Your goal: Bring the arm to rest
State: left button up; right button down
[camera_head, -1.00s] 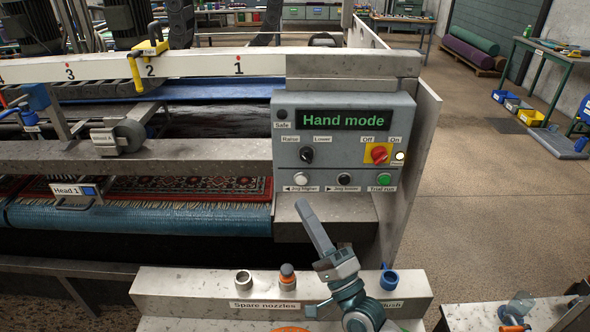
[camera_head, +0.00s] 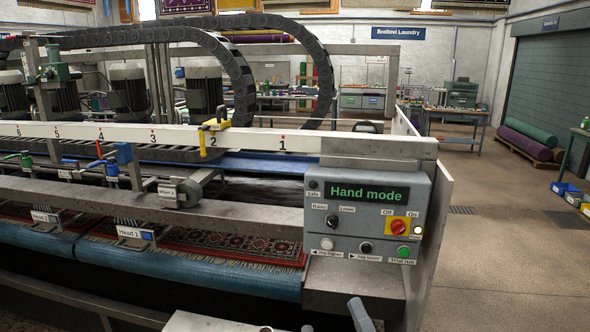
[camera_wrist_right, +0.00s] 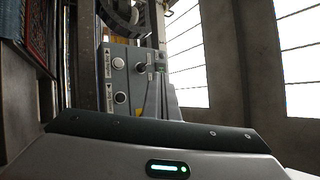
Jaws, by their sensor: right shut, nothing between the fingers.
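The tip of my right gripper (camera_head: 359,312) shows at the bottom edge of the head view, below the control panel and apart from it. Its fingers are together, with nothing seen between them. The rest of the arm is cut off by the picture's edge. In the right wrist view, the grey wrist housing fills the bottom, with the panel (camera_wrist_right: 127,82) beyond it. My left gripper is not in view.
The grey control panel (camera_head: 371,219) reads "Hand mode" and stands in front of the gripper. The rug machine's beam (camera_head: 240,138) runs left, with a patterned rug (camera_head: 235,246) below. Open floor (camera_head: 505,240) lies to the right.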

jog(key=s+a+f+n+g+h, duration=0.1)
jog(key=s+f+n+g, duration=0.45)
jog(key=f, duration=0.35)
jog(key=s+a+f+n+g+h, duration=0.1)
jog(key=s+a+f+n+g, duration=0.1)
jog(key=s+f+n+g, duration=0.6)
jog(key=s+d+f+g+h, duration=0.35)
jog(key=s+d+f, duration=0.35)
jog(key=s, duration=0.3)
jog(key=s+d+f+g+h, duration=0.2)
jog(key=s+d+f+h, duration=0.2)
jog(key=s+d+f, duration=0.45)
notch_tip(320, 180, down, 30)
jog(key=s+a+g+b, duration=0.1)
jog(key=s+a+b, duration=0.1)
jog(key=b, duration=0.1)
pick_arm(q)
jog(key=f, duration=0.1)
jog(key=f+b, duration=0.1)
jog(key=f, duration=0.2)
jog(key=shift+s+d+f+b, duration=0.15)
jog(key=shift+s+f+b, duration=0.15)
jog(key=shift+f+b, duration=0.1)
pick_arm(e)
jog(key=s+d+f+g, duration=0.1)
jog(key=s+d+f, duration=0.2)
jog(key=s+f, duration=1.5)
jog(key=shift+f+n, duration=0.45)
jog(key=shift+f, duration=0.05)
